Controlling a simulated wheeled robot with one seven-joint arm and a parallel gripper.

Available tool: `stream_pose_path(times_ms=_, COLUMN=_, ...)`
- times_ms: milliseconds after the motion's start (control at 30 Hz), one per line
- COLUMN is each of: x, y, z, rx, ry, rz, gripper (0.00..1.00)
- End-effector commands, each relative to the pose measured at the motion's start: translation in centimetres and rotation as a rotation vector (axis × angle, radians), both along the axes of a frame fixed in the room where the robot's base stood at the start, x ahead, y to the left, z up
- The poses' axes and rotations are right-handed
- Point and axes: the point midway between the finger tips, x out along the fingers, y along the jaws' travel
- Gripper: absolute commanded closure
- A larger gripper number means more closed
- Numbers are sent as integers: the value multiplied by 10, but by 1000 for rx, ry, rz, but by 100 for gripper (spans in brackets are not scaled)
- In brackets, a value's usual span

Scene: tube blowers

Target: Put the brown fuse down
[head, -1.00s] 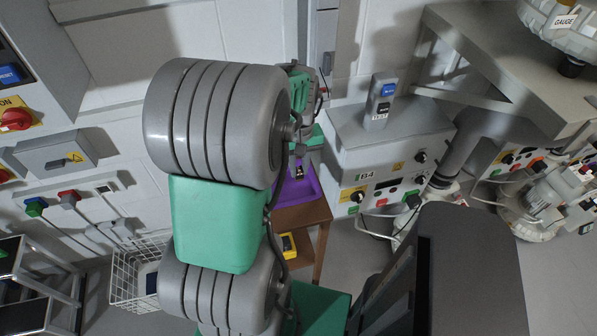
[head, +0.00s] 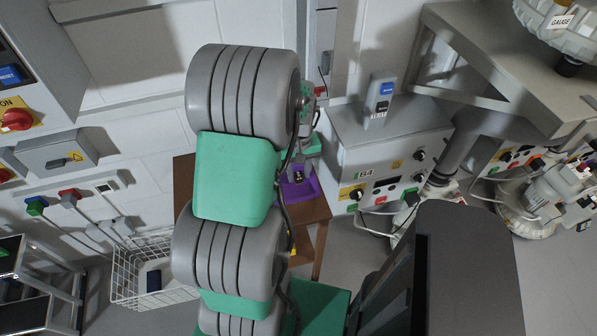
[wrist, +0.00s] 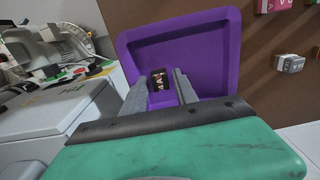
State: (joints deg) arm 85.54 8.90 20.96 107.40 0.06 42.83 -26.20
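The brown fuse (wrist: 158,80), dark with pale lettering, shows between my fingertips in the wrist view, over the floor of the purple tray (wrist: 229,50). My gripper (wrist: 160,85) points into the tray. Its two grey fingers stand apart, one on each side of the fuse, with a narrow gap beside it. Whether the fuse's underside touches the tray floor is hard to tell. In the head view the fuse is a small dark spot (head: 298,177) at my gripper, over the purple tray (head: 312,188); my arm hides part of the tray.
The tray sits on a brown table (head: 320,209). Pink and grey small blocks (wrist: 290,63) lie right of it in the wrist view. A grey control box (head: 345,160) stands close on the right. A wire basket (head: 130,275) is at lower left.

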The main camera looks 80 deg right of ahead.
Motion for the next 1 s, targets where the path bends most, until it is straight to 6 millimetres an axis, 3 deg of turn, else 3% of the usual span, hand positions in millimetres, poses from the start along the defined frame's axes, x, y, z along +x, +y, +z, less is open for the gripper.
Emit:
stream_pose_path(times_ms=367, x=0, y=-1, z=7, rx=-2, ry=0, rz=0, gripper=60)
stream_pose_path(times_ms=467, x=0, y=-2, z=23, rx=-5, ry=-1, rz=0, gripper=60)
stream_pose_path(times_ms=800, x=0, y=-1, z=105, rx=-3, ry=-1, rz=0, gripper=60)
stream_pose_path(times_ms=1000, x=0, y=0, z=123, rx=0, ry=0, rz=0, gripper=60)
